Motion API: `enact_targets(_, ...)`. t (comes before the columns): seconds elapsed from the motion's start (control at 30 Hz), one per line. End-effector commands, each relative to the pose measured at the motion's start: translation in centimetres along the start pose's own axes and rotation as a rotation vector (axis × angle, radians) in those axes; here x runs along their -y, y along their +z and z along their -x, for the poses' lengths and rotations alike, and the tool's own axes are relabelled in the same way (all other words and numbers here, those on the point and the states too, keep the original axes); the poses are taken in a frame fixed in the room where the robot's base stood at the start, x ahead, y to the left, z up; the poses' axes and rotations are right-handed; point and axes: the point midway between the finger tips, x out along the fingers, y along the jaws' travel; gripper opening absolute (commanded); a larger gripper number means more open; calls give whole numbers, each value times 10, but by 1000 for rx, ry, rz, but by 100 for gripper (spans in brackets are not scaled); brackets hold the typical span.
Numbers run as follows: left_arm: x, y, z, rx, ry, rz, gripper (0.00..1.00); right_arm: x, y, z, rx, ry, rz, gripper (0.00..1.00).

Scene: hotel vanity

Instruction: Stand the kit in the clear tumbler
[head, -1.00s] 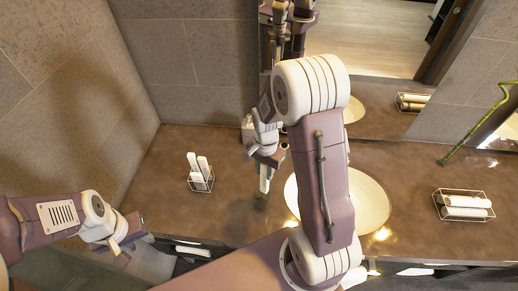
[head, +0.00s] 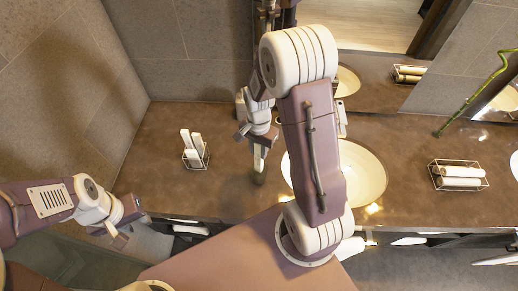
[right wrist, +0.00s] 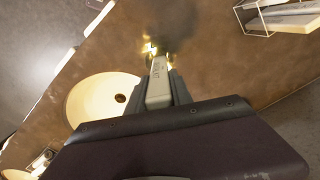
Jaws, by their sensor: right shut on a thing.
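My right gripper (head: 261,138) is over the brown counter and shut on the kit (right wrist: 158,88), a slim white packet with printed lettering. In the head view the kit (head: 259,158) hangs roughly upright below the jaws. Bright yellow glints and a dark smudge lie just beyond its tip in the right wrist view. They may be the clear tumbler, but I cannot make out its rim, nor whether the kit is in it or above it. My left gripper (head: 117,237) hangs in front of the counter at lower left, away from both; its jaw opening is unclear.
A wire rack with upright white items (head: 195,151) stands left of my right gripper. A round cream basin (head: 365,174) is to the right, partly behind my right arm. A wire basket of white rolls (head: 459,176) lies farther right. A mirror and tiled wall border the counter's back.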

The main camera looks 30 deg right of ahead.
Motion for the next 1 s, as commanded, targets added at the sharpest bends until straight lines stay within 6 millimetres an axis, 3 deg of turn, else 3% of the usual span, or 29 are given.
enact_targets(0.7,1,4,-43,0,0,0,36,0,0,-56,1,1,0,0)
enact_targets(1.0,1,5,-47,0,0,0,36,0,0,-62,1,1,0,0)
